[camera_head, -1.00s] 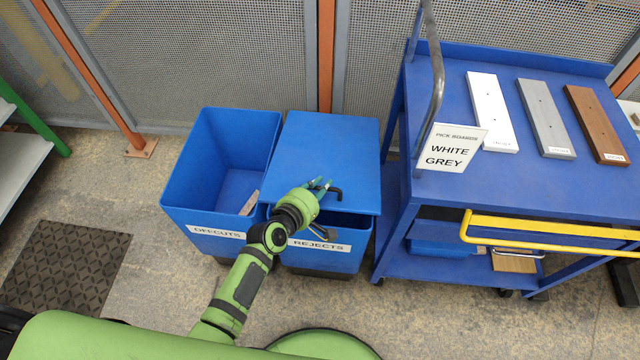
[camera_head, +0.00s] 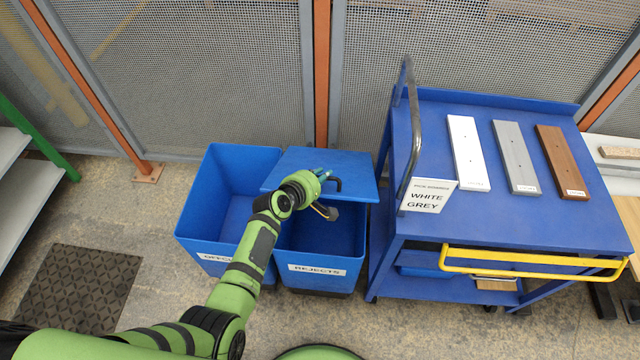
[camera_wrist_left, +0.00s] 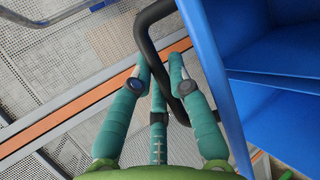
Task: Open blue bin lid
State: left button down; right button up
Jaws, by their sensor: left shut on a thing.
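The blue lid (camera_head: 312,162) of the REJECTS bin (camera_head: 318,270) stands partly open, its front edge away from the bin's front rim, so part of the dark blue inside shows. My left gripper (camera_head: 326,178) is at the lid's black handle (camera_head: 338,184). In the left wrist view the teal fingers (camera_wrist_left: 160,72) are closed around the black handle bar (camera_wrist_left: 146,38), with the blue lid (camera_wrist_left: 212,75) beside them. My right gripper is in neither view.
The open OFFCUTS bin (camera_head: 193,240) stands at the left, touching or nearly touching the REJECTS bin. A blue cart (camera_head: 500,220) with white (camera_head: 467,150), grey (camera_head: 515,155) and brown (camera_head: 561,160) boards stands close right. A mesh fence (camera_head: 230,70) is behind.

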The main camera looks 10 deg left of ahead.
pick_arm(q)
jog(key=shift+w+r, duration=0.55)
jog(key=shift+r, duration=0.05)
jog(key=c, duration=1.4)
grip_release()
jog(key=v, duration=1.2)
jog(key=shift+a, duration=0.1)
jog(key=shift+f, duration=0.15)
